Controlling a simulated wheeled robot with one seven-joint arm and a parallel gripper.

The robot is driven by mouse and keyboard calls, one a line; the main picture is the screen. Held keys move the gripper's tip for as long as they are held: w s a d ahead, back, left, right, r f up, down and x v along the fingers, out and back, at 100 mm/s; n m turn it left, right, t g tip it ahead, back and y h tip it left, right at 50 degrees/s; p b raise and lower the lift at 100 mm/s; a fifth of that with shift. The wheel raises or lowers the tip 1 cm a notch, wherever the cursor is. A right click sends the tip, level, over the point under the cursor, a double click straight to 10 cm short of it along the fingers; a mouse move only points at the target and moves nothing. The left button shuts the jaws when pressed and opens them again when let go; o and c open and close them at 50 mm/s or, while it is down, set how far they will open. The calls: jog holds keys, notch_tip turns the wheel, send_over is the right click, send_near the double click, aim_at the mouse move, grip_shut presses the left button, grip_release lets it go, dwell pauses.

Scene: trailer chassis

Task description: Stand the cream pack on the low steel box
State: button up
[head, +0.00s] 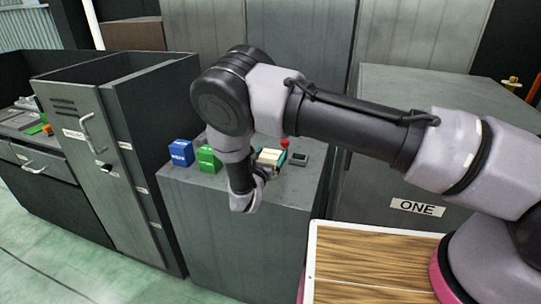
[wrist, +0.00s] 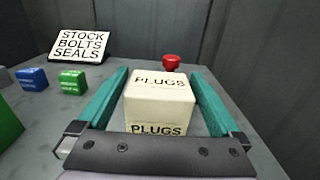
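The cream pack (wrist: 158,98), a block lettered PLUGS, stands on a grey steel top in the wrist view. In the head view its cream top (head: 270,156) shows beside my gripper (head: 264,174), partly hidden by my arm. In the wrist view my gripper (wrist: 160,88) is open, with one teal finger along each side of the pack. A gap shows between the near part of each finger and the pack; contact at the tips cannot be told. Several grey steel boxes are in view; which is the low steel box is not clear.
Blue packs (head: 181,152) and green packs (head: 208,158) share the steel cabinet's top (head: 182,177). A red knob (wrist: 171,61) is behind the cream pack. A sign (wrist: 80,46) reads STOCK BOLTS SEALS. A large box labelled ONE (head: 418,207) stands at right.

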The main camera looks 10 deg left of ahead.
jog(key=shift+r, duration=0.15)
jog(key=s, duration=0.4)
jog(key=s+a, duration=0.1)
jog(key=s, duration=0.7)
jog(key=shift+a, duration=0.3)
